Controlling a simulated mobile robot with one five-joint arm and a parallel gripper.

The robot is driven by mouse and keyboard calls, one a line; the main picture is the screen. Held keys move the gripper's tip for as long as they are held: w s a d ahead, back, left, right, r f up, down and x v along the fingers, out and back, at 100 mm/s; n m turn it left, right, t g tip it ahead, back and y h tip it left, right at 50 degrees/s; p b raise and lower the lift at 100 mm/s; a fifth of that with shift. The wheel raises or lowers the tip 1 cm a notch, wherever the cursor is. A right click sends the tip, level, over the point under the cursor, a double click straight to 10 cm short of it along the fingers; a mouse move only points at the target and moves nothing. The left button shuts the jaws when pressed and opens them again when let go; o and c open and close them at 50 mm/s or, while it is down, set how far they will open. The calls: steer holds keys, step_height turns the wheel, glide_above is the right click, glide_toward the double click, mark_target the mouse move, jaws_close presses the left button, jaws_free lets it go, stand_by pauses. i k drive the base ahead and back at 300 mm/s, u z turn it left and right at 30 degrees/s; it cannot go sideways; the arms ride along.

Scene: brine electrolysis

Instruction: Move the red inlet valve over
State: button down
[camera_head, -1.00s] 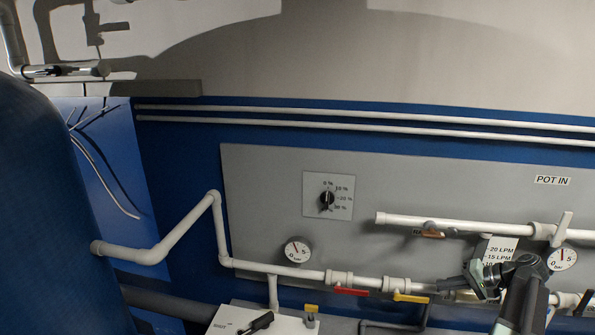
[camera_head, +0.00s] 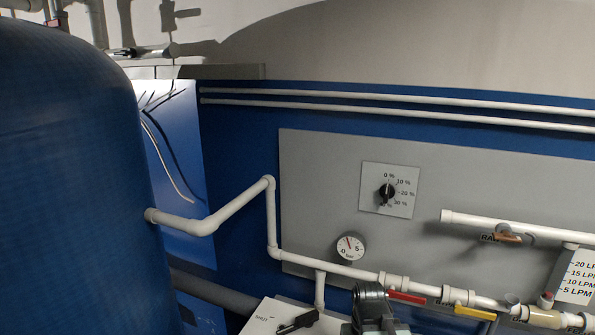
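The red inlet valve handle (camera_head: 407,298) lies along the white pipe at the lower middle, pointing right from its white valve body. My gripper (camera_head: 370,296) is at the bottom edge, just left of the red handle, in front of the pipe. Its dark end overlaps the area by the handle's left end. I cannot tell whether it touches the handle. The fingers are not clear enough to show whether they are open or shut.
A yellow-handled valve (camera_head: 475,312) is to the right on the same pipe. A pressure gauge (camera_head: 349,247) and a percent dial (camera_head: 387,192) are above. A white box with a black lever (camera_head: 297,321) is at lower left. A large blue tank (camera_head: 70,180) fills the left.

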mark_target(392, 293)
steer(key=u, duration=1.2)
steer(key=k, duration=0.75)
steer(key=z, duration=0.05)
